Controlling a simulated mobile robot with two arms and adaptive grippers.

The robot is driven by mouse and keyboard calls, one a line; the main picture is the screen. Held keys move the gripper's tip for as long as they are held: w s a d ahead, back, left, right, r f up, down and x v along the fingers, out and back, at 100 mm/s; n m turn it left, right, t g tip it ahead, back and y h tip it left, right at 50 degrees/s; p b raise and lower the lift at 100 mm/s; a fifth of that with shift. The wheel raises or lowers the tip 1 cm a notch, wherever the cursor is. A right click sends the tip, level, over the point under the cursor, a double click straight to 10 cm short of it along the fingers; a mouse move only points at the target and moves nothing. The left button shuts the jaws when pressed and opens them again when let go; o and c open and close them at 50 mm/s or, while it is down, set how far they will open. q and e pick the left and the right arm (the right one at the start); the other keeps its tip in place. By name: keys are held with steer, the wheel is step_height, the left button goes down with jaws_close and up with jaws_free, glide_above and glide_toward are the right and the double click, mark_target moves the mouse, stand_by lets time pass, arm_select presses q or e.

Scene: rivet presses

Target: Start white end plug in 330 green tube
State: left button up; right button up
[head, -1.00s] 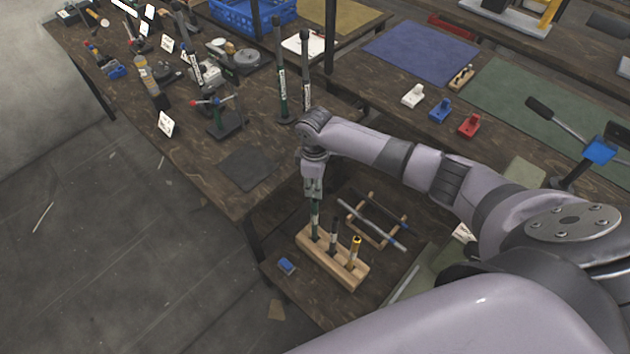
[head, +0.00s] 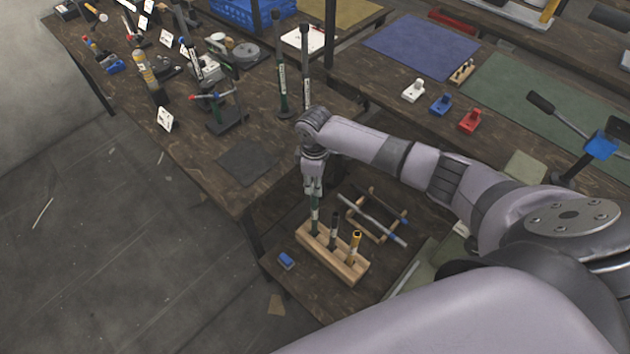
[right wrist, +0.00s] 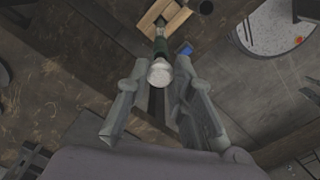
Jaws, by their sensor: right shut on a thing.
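A dark green tube (head: 314,218) stands upright in the left hole of a wooden block (head: 347,271); its label is too small to read. My right gripper (head: 313,192) points down right over its top. In the right wrist view, a round white end plug (right wrist: 160,73) sits between the fingertips of the right gripper (right wrist: 161,78), which is shut on it. The green tube (right wrist: 161,46) runs from behind the plug to the block. I cannot tell whether the plug is inside the tube's mouth. My left gripper is not in view.
A black tube (head: 334,230) and a yellow-topped tube (head: 354,248) stand close by in the same block. A blue piece (head: 286,261) lies left of it, a wooden frame with a grey rod (head: 372,221) right. Tall dark tubes (head: 281,85) stand behind.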

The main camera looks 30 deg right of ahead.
steer(key=shift+p, duration=0.65)
stand_by(1.1)
steer(key=shift+f+b, duration=0.8)
steer(key=shift+f, duration=0.35)
steer(key=o, duration=0.8)
steer(key=shift+r, duration=0.15)
step_height(320, 180, up, 12)
steer(key=shift+f, duration=0.15)
stand_by(0.3)
steer(key=shift+a, duration=0.15)
